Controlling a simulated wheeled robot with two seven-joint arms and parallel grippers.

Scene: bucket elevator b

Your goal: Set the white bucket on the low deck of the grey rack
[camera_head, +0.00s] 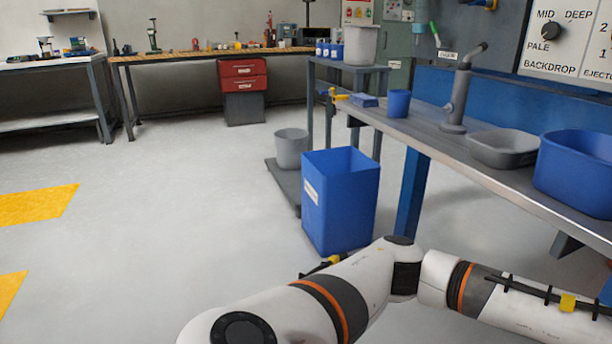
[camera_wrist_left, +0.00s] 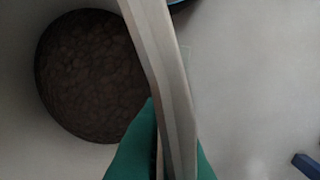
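In the left wrist view, a pale bucket wall and rim (camera_wrist_left: 160,60), which I take for the white bucket, runs between the two green fingers of my left gripper (camera_wrist_left: 170,150). The fingers look closed on the rim from both sides. Dark brown, lumpy contents lie inside the bucket. The head view shows neither this bucket nor a gripper. The grey rack (camera_head: 347,68) stands at the back centre; its low deck (camera_head: 284,184) carries a light grey bucket (camera_head: 291,147), and a pale bucket (camera_head: 360,45) stands on its top.
A tall blue bin (camera_head: 340,205) stands in front of the low deck. The long bench (camera_head: 440,135) on the right carries a blue cup (camera_head: 399,103), a grey basin (camera_head: 503,148) and a blue tub (camera_head: 578,172). The floor at left is open. My arm crosses the foreground.

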